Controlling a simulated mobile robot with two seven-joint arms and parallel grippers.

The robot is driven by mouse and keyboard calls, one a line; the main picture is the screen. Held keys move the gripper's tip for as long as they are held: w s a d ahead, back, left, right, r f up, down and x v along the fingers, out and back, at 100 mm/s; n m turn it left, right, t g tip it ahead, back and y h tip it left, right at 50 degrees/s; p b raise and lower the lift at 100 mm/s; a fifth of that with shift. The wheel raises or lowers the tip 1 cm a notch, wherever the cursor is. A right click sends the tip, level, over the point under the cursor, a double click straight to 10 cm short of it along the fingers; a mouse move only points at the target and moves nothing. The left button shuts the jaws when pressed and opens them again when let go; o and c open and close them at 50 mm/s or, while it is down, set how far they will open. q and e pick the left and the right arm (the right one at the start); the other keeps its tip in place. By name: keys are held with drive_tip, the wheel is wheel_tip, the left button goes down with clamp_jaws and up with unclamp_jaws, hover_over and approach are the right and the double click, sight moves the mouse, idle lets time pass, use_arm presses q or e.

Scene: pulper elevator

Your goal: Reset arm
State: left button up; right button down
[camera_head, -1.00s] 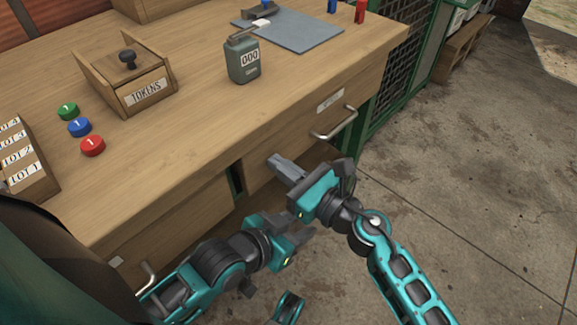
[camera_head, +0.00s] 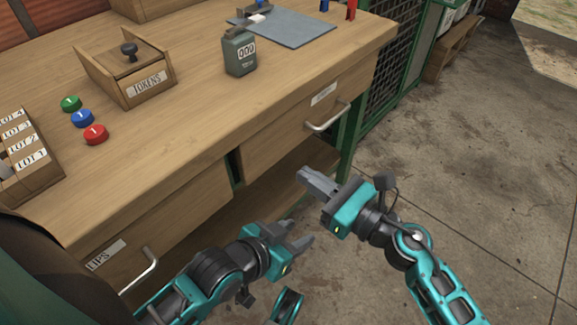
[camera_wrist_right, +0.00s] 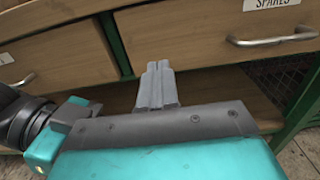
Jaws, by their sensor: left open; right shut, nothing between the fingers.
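My right gripper (camera_head: 313,183) is in front of the wooden workbench (camera_head: 200,140), below the right drawer (camera_head: 300,130). Its grey fingers are together with nothing between them, and they also show in the right wrist view (camera_wrist_right: 157,84), pointing at the bench front. My left gripper (camera_head: 299,232) is lower and to the left of the right one, its two fingers apart and empty. Neither gripper touches anything that I can see.
The right drawer has a metal handle (camera_head: 328,118), and the left drawer has another handle (camera_head: 140,271). On the bench are a TOKENS box (camera_head: 145,85), several coloured tokens, a LOT rack (camera_head: 30,165) and a grey-green counter (camera_head: 240,55).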

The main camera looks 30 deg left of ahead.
drive_tip(key=shift+v, duration=2.9)
drive_tip(key=shift+w+r, duration=0.1)
